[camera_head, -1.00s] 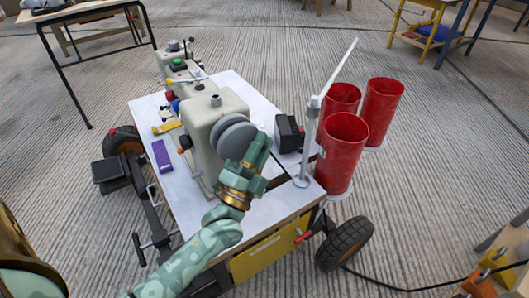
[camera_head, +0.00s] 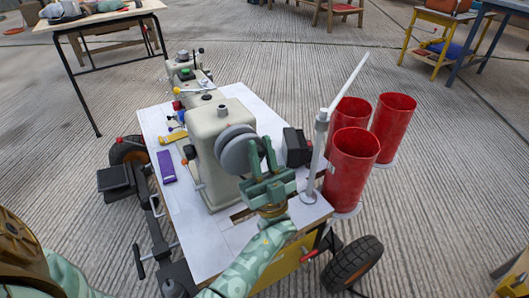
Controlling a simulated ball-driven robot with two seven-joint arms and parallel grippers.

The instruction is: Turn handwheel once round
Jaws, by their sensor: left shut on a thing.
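The handwheel is a grey round disc (camera_head: 234,147) on the near right end of a cream sewing machine (camera_head: 205,130). My left gripper (camera_head: 262,152) is at the right side of the handwheel, its green fingers pointing up and shut on its rim. The fingers cover the wheel's right edge, so the exact contact there is partly hidden. My right gripper is out of view.
The machine stands on a white-topped wheeled cart (camera_head: 215,250). A black box (camera_head: 296,147), a white post (camera_head: 318,150) and red cylinders (camera_head: 350,165) are to the right. A purple block (camera_head: 167,166) and a yellow item (camera_head: 173,137) lie left.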

